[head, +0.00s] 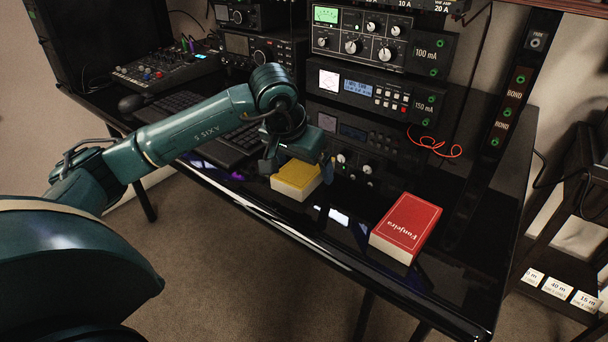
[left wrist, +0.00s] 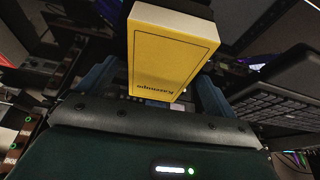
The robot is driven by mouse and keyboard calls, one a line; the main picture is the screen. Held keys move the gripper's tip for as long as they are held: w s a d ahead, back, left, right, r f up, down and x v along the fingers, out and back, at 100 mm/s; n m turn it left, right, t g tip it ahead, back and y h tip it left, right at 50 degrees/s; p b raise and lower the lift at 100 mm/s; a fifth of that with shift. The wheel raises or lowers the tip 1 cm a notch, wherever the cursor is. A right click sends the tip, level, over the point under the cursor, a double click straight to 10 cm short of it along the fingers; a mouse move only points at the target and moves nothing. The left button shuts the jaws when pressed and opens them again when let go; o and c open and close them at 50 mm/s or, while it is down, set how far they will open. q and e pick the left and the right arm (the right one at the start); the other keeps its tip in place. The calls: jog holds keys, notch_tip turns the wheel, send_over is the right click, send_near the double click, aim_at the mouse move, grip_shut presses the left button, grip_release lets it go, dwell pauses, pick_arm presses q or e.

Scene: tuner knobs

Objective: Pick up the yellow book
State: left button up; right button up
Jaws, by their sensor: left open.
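The yellow book (head: 297,176) lies flat on the glossy black desk near its front edge, with its pale page edges showing. In the left wrist view the yellow book's cover (left wrist: 168,55) faces the camera, with dark lettering on it. My left gripper (head: 299,168) is open over the book, one finger at each side of it. In the left wrist view the blue fingers of the left gripper (left wrist: 156,88) flank the near end of the book. Whether they touch it I cannot tell. My right gripper is not in view.
A red book (head: 406,226) lies on the desk to the right. A black keyboard (head: 228,147) is behind and left of the yellow book. Stacked radio units (head: 365,92) stand at the back. A red cable (head: 432,144) curls beside them. Bare desk lies between the books.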

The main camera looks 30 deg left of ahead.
pick_arm(q)
jog(key=shift+r, duration=0.1)
jog(key=c, duration=1.2)
jog(key=shift+o, duration=0.2)
